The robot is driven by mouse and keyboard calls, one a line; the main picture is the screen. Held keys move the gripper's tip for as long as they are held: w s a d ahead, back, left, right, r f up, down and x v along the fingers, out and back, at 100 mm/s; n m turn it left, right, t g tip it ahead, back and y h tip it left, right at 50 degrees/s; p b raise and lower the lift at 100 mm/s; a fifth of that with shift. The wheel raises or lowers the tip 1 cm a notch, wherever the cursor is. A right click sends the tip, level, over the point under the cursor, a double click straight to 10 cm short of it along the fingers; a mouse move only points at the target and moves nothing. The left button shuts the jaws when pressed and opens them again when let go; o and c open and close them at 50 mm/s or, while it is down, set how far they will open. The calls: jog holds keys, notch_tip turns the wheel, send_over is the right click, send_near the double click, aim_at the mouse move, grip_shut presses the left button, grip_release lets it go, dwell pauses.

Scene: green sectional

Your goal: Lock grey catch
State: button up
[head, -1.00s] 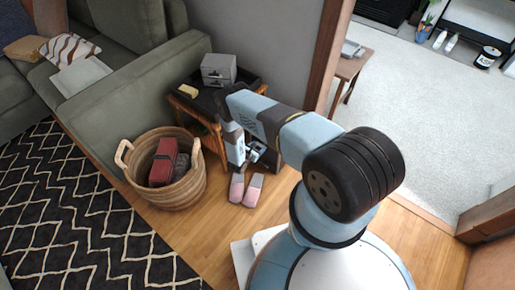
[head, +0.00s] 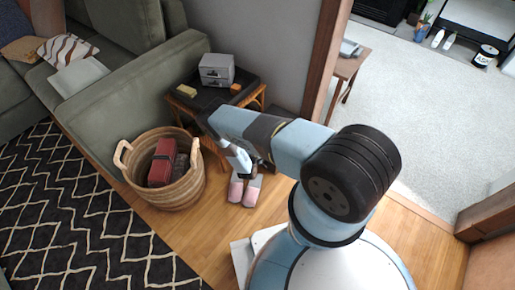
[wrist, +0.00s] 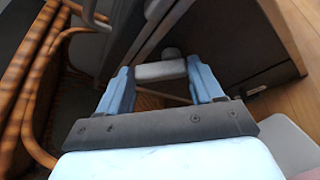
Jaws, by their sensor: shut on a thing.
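In the wrist view, a pale grey bar, which I take as the grey catch (wrist: 160,71), lies crosswise between the two blue fingers of my gripper (wrist: 158,78). The fingers are shut on it, one at each end. A small round grey knob (wrist: 171,52) shows just behind it. The catch is at a dark cabinet (wrist: 235,45) with a seam down its front. In the head view my arm mostly hides the cabinet and the catch. My gripper is low beside the side table there, its fingertips not clear.
A rattan side table (head: 183,105) with a grey box (head: 216,70) stands behind my arm. Pink-and-grey slippers (head: 244,190) lie on the floor below my gripper. A wicker basket (head: 186,190) stands at left. A wooden post (head: 325,60) rises at right.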

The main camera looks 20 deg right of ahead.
jog(key=m+t, duration=0.1)
jog(key=d+m+t, duration=0.1)
jog(key=m, duration=0.1)
jog(key=shift+s+f, duration=0.1)
jog(key=shift+s, duration=0.3)
jog(key=shift+s+f+m+t, duration=0.1)
jog(key=shift+m+t, duration=0.2)
jog(key=shift+m, duration=0.4)
jog(key=shift+s+f+m+t, duration=0.1)
jog(key=shift+m+t, duration=0.2)
jog(key=shift+m, duration=0.4)
jog(key=o, duration=1)
jog(key=shift+w+r, duration=0.1)
jog(key=shift+o, duration=0.2)
jog(key=shift+a, duration=0.1)
